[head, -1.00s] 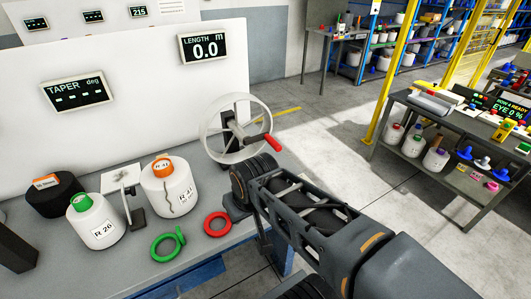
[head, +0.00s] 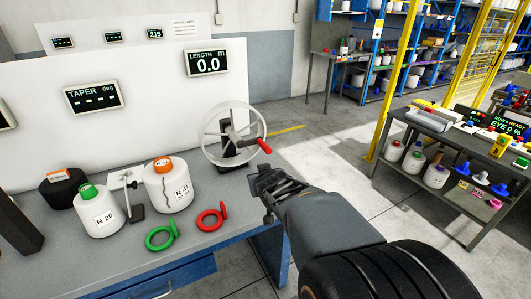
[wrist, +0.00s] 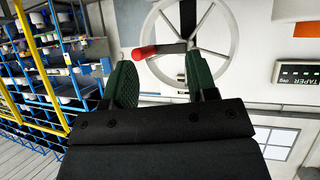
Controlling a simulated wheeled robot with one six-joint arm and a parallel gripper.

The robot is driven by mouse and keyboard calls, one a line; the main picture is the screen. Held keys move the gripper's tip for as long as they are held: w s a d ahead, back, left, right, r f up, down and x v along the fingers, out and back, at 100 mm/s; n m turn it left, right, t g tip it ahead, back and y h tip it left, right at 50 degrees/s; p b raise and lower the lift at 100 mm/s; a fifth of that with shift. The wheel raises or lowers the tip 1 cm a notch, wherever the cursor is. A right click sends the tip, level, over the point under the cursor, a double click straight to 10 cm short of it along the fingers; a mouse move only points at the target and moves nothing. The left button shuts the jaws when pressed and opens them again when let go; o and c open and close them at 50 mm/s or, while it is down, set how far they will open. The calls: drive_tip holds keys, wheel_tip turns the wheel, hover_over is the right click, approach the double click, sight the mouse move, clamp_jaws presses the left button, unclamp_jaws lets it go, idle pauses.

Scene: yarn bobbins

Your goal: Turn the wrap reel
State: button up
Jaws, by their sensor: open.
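The wrap reel (head: 206,147) is a pale spoked wheel on a dark stand at the right end of the bench, with a red crank handle (head: 264,146) on its right side. In the wrist view the reel's rim (wrist: 233,46) and the red handle (wrist: 145,52) show beyond the fingers. My gripper (head: 264,179) is in front of and below the handle in the head view. In the wrist view my gripper (wrist: 157,85) is open, with green pads apart and nothing between them. The handle lies ahead of the gap, nearer the left finger. The length display (head: 206,62) reads 0.0.
The bench (head: 215,257) also holds bobbins R 26 (head: 100,218) and R 41 (head: 168,190), a dark bobbin (head: 60,188), a small stand (head: 135,212), a green ring (head: 160,238) and a red ring (head: 211,219). A side table (head: 447,142) stands right across open floor.

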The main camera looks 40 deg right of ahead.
sight(270, 152)
drive_tip(key=d+t+y+b, duration=0.2)
drive_tip(key=d+t, duration=0.5)
drive_tip(key=d, duration=0.2)
drive_tip(key=w, duration=0.4)
drive_tip(key=w+d+p, duration=0.1)
drive_tip(key=w, duration=0.4)
drive_tip(key=w+p, duration=0.1)
drive_tip(key=w, duration=0.3)
drive_tip(key=shift+w+d+f, duration=0.15)
drive_tip(key=shift+d+f, duration=0.15)
drive_tip(key=shift+f, duration=0.05)
clamp_jaws()
